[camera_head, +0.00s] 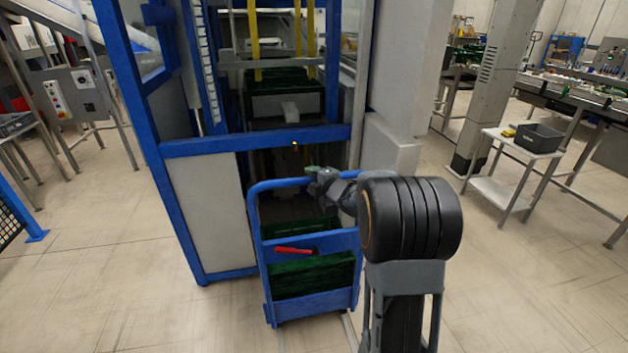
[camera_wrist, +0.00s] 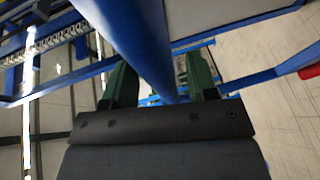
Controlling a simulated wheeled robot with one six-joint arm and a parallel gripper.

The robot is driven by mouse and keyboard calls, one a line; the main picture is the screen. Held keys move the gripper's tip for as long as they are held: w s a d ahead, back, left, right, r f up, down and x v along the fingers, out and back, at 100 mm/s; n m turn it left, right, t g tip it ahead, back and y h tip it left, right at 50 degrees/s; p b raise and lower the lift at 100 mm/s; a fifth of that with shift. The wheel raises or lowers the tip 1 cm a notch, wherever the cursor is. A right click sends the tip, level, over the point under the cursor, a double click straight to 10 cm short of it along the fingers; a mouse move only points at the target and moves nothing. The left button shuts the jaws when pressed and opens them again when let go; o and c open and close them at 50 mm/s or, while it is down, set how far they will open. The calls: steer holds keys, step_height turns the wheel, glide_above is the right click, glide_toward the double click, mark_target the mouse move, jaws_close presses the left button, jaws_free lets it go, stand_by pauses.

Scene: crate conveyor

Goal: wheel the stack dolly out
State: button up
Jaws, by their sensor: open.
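The stack dolly (camera_head: 310,241) is blue, with a tall looped handle, and stands at the foot of the blue-framed machine. Green crates (camera_head: 312,278) sit on it behind its front panel. A red lever-like piece (camera_head: 293,250) shows on its front. My gripper (camera_head: 318,178) is at the top bar of the handle, near its middle. In the wrist view my gripper (camera_wrist: 160,82) has its two green fingers apart, and a blue bar (camera_wrist: 135,35) runs through the gap between them. I cannot tell whether the fingers touch it. My arm hides the dolly's right side.
The blue machine frame (camera_head: 180,215) stands close behind and left of the dolly. A small table (camera_head: 505,152) with a dark grey bin (camera_head: 538,137) stands at the right. The floor (camera_head: 130,300) in front and to the left is clear.

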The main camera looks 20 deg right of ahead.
jaws_close()
stand_by(0.3)
